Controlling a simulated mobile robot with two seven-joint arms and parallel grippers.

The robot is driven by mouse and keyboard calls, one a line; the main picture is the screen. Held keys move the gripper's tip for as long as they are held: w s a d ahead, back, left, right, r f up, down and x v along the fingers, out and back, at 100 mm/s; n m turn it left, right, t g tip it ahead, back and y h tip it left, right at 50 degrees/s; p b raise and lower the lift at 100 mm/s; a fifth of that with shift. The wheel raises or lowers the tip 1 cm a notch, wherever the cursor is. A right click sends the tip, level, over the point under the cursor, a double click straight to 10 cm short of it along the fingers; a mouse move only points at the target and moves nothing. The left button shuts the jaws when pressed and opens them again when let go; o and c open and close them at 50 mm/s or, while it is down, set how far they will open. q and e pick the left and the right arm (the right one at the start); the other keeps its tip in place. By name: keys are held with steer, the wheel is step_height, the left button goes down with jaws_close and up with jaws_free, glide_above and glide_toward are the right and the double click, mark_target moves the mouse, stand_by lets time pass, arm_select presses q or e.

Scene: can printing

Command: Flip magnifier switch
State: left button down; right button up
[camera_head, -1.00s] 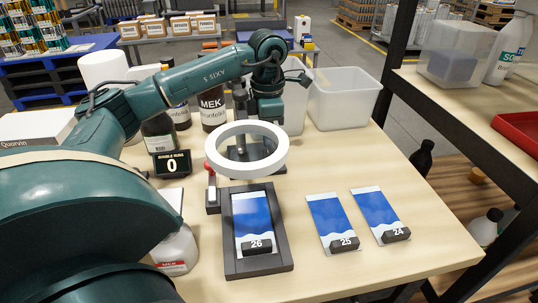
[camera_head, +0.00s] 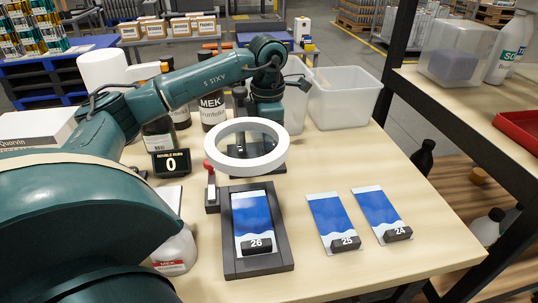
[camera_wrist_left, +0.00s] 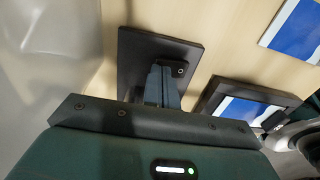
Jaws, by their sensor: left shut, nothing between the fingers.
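The magnifier (camera_head: 281,151) is a white ring over the work table, above the upper end of a dark frame. I cannot make out its switch. A red-handled lever (camera_head: 209,167) stands upright left of the ring. My left gripper (camera_head: 266,112) points down just behind the ring; its fingertips are hidden there. In the left wrist view its fingers (camera_wrist_left: 161,82) are shut and empty, over a dark base plate (camera_wrist_left: 136,50). I cannot tell whether they touch it. My right gripper is not in view.
The dark frame (camera_head: 286,262) holds a blue-and-white card marked 26. Cards 25 (camera_head: 332,214) and 24 (camera_head: 374,207) lie to its right.

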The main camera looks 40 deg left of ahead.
arm_select(q)
steer(key=shift+s+d+f+b, duration=0.15)
steer(key=shift+f+b, duration=0.3)
steer(key=shift+f, duration=0.4)
steer(key=shift+d+f+b, duration=0.2)
steer(key=shift+f+b, duration=0.3)
steer(key=shift+f, duration=0.1)
steer(key=shift+d+f+b, duration=0.15)
steer(key=shift+f+b, duration=0.3)
steer(key=shift+f, duration=0.15)
stand_by(0.6)
steer(key=shift+s, duration=0.1)
steer(key=r+p, duration=0.3)
steer(key=shift+a+r, duration=0.25)
steer(key=shift+r, duration=0.05)
steer(key=shift+w+a+r+p, duration=0.1)
steer(key=shift+w+r+p, duration=0.1)
steer(key=shift+r+p, duration=0.55)
steer(key=shift+a+r+p, duration=0.1)
steer(key=shift+r+p, duration=0.9)
steer(key=shift+r, duration=0.2)
